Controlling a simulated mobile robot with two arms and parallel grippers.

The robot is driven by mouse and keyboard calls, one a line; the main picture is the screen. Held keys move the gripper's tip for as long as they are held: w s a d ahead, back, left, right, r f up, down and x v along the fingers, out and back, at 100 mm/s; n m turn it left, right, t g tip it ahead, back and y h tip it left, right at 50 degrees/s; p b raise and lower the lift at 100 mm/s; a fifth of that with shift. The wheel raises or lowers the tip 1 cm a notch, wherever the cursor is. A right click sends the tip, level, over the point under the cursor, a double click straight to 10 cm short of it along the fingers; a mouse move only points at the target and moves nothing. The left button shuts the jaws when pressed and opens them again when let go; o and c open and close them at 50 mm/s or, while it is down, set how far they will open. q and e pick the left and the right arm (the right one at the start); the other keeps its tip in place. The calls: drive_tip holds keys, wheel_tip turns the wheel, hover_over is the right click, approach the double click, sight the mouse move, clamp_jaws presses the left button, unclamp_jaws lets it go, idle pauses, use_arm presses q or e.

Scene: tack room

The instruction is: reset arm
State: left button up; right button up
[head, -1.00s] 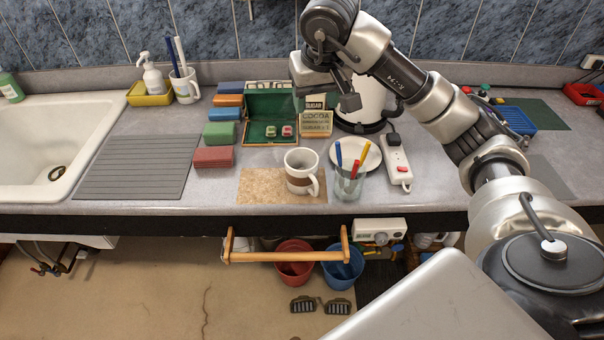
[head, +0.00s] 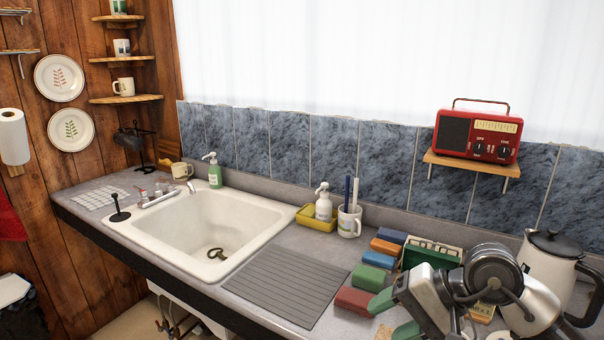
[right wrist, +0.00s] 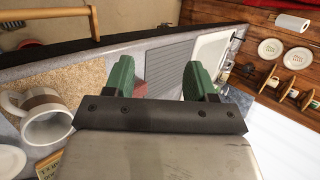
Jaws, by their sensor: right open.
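My right arm shows at the lower right of the head view, over the counter. Its gripper (head: 394,316) has green fingers, partly cut off by the bottom edge. In the right wrist view the two green fingers of the gripper (right wrist: 160,80) stand wide apart with nothing held between them. The ribbed grey drain mat (right wrist: 168,62) and part of a red block (right wrist: 139,88) show beyond the fingers. My left gripper is in neither view.
A brown-banded mug (right wrist: 45,118) stands left of the gripper in the wrist view.

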drive_tip(key=s+a+r+m+y, duration=0.4)
drive_tip(key=a+r+m+y, duration=0.1)
drive_tip(key=a+m+y, duration=0.3)
drive_tip(key=w+d+f+n+t+h, duration=0.1)
drive_tip(key=d+n+t+h, duration=0.4)
drive_tip(key=n, duration=0.7)
drive_tip(key=w+d+f+n+t+h, duration=0.1)
drive_tip(key=d+f+n+t+h, duration=0.15)
drive_tip(key=n+t, duration=0.7)
drive_tip(key=w+d+f+n+t+h, duration=0.1)
drive_tip(key=d+n+t+h, duration=0.3)
drive_tip(key=n, duration=0.9)
wheel_tip(320, 180, down, 8)
drive_tip(key=s+d+m+g+h, duration=0.2)
drive_tip(key=d+m+g+h, duration=0.15)
drive_tip(key=m+h, duration=0.4)
drive_tip(key=s+a+f+m+g+y, duration=0.1)
drive_tip(key=s+f+m+g+y, duration=0.1)
drive_tip(key=s+f+m+g, duration=1.4)
drive_tip(key=s+f+n, duration=0.3)
drive_tip(key=f+n, duration=0.1)
drive_tip(key=f, duration=2.1)
drive_tip(key=s+d+f, duration=0.2)
drive_tip(key=s+f, duration=1.5)
drive_tip(key=f, duration=0.1)
drive_tip(key=shift+s+d+n+g, duration=0.15)
drive_tip(key=shift+d+n+g, duration=0.15)
drive_tip(key=shift+d, duration=0.1)
